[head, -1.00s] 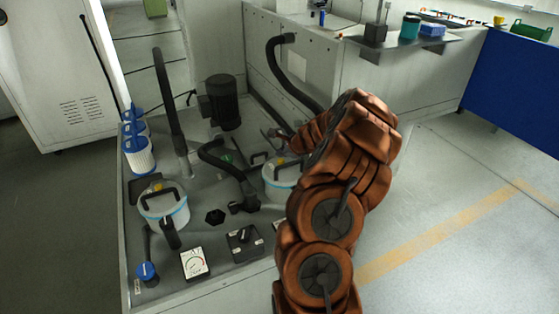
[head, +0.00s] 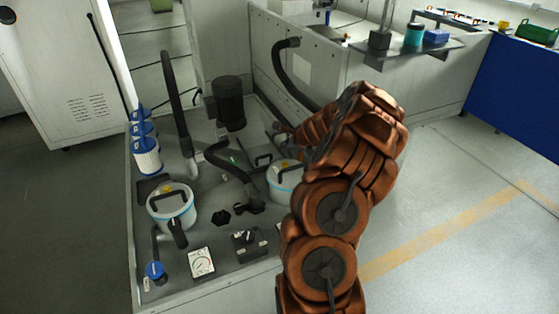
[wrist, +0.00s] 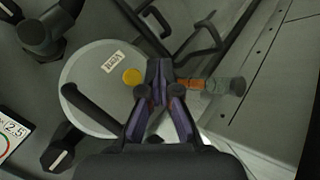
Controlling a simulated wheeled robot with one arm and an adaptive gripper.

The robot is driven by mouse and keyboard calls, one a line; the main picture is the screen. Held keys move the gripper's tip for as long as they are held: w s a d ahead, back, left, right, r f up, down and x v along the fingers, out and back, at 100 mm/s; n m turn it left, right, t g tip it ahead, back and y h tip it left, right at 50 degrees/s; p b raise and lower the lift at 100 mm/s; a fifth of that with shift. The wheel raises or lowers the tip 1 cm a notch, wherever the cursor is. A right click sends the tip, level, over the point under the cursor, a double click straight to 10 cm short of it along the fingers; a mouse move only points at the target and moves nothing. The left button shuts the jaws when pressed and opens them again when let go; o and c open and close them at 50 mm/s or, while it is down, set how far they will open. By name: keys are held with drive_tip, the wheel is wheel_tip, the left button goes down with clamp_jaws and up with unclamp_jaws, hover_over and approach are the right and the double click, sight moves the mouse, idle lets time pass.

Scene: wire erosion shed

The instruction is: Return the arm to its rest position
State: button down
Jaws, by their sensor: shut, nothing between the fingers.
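My brown arm (head: 335,210) reaches from the bottom of the head view up over the right side of the machine's tray, bent at its joints. My gripper (wrist: 160,70) is shut and empty in the wrist view, its two dark fingers meeting at the tips. It is above or beside a round white lid (wrist: 92,75) with a label and a yellow cap (wrist: 132,77); the exact gap cannot be told. In the head view the gripper is small and partly hidden near the right-hand white canister (head: 284,178), which the arm partly covers.
The tray holds another white canister (head: 172,207), a black motor (head: 228,102), black hoses (head: 175,105), a gauge (head: 201,263) and blue-topped filters (head: 147,155). A shelf (head: 410,46) with small items is at the back right. The floor (head: 450,220) right of my arm is clear.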

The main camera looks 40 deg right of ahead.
drive_tip(key=a+r+n+g+y, duration=0.1)
drive_tip(key=a+r+n+y, duration=0.35)
drive_tip(key=a, duration=1.15)
drive_tip(key=a+r+n+g+y, duration=0.1)
drive_tip(key=a+r+n, duration=0.7)
drive_tip(key=a, duration=0.8)
drive_tip(key=s+a+r+n+g, duration=0.2)
drive_tip(key=s+a+n+g, duration=0.6)
drive_tip(key=s+a, duration=0.9)
drive_tip(key=s+d+n+h, duration=0.2)
drive_tip(key=s+n, duration=0.2)
drive_tip(key=s, duration=0.6)
drive_tip(key=s+d+n+g+h, duration=0.1)
drive_tip(key=s+n, duration=0.3)
drive_tip(key=s, duration=0.7)
drive_tip(key=shift+d+f+h, duration=0.3)
drive_tip(key=shift+d+h, duration=0.35)
drive_tip(key=shift+d, duration=0.2)
